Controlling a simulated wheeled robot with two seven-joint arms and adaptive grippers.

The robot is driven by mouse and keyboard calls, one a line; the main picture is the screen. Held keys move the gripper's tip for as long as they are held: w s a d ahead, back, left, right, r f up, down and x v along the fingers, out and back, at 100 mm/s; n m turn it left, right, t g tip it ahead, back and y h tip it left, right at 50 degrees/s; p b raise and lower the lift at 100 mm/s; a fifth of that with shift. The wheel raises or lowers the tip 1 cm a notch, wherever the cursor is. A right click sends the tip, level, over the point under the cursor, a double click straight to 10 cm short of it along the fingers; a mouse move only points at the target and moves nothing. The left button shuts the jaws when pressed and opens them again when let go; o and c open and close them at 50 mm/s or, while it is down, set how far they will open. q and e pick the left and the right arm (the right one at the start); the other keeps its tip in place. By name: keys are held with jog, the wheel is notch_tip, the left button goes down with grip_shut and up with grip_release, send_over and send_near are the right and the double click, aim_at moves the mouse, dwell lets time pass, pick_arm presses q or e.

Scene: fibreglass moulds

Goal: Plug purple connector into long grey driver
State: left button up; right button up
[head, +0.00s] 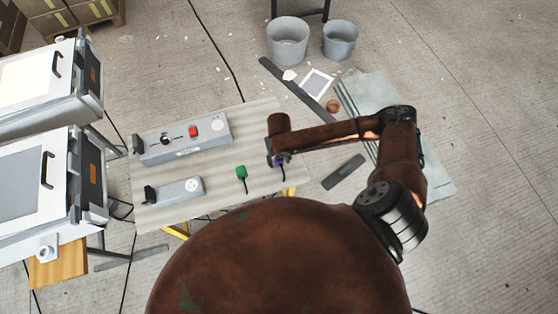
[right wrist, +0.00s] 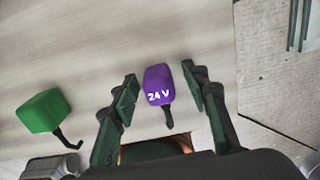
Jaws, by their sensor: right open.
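The purple connector (right wrist: 158,85), marked "24 V" and with a short black cable, lies on the table between the two fingers of my right gripper (right wrist: 160,80). The fingers are open on either side of it, with gaps showing. In the head view the purple connector (head: 280,162) is partly hidden under my right gripper (head: 277,155) near the table's right edge. The long grey driver (head: 160,154) lies at the table's upper left, with a red switch and a round white face at its right end. My left gripper is out of view.
A green connector (head: 241,172) stands left of the purple one; it also shows in the wrist view (right wrist: 43,111). A shorter grey box (head: 173,191) lies at the table's front left. White cases (head: 40,180) stand to the left.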

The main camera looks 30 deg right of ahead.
jog(key=shift+c, duration=0.3)
grip_shut()
jog(key=shift+r, duration=0.1)
jog(key=shift+w+r, duration=0.1)
jog(key=shift+r, duration=0.35)
notch_tip(320, 180, up, 2)
jog(key=shift+r+p, duration=0.15)
jog(key=shift+p, duration=0.15)
jog(key=s+a+r+p, duration=0.3)
jog(key=s+a+r, duration=0.3)
jog(key=s+r, duration=0.3)
jog(key=s, duration=0.3)
jog(key=shift+s+r, duration=0.4)
